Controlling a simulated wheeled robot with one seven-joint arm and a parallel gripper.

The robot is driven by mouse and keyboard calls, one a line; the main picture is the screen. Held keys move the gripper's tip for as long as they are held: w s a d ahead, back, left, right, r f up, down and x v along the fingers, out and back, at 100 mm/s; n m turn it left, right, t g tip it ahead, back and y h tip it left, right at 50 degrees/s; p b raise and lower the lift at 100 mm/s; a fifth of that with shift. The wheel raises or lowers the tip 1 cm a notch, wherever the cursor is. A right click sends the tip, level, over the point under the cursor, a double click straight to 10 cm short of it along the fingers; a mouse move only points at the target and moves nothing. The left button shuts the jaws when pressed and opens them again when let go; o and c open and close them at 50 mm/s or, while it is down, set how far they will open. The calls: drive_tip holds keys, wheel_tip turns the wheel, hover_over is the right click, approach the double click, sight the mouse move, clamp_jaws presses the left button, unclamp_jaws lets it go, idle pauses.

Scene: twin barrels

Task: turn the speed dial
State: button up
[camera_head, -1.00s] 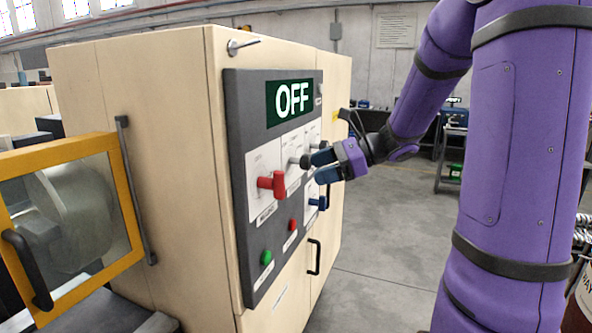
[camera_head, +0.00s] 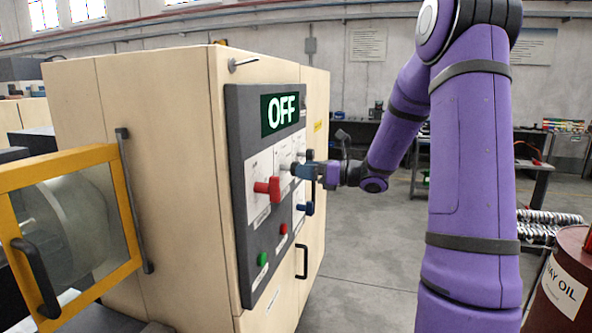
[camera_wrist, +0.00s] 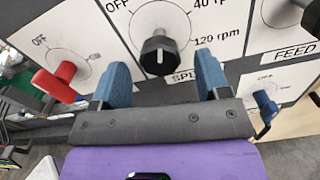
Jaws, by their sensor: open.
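My gripper (camera_wrist: 162,85) is open, with one blue finger on each side of the knob and a visible gap to each. In the head view my gripper (camera_head: 302,170) is up at the control panel (camera_head: 238,150), and it hides much of the speed dial there. The panel's display (camera_head: 282,114) reads OFF.
A red switch handle (camera_head: 268,188) is left of my gripper and a blue one (camera_head: 306,208) is below it. Green (camera_head: 262,259) and red (camera_head: 283,229) buttons sit lower. A yellow-framed door (camera_head: 75,235) stands at left. An oil barrel (camera_head: 572,285) is at right.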

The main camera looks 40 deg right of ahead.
sight(292, 168)
drive_tip(key=shift+x, duration=1.65)
drive_tip(key=c, duration=0.9)
drive_tip(key=n, duration=0.5)
drive_tip(key=shift+a, duration=0.1)
drive_tip(key=shift+n, duration=2.4)
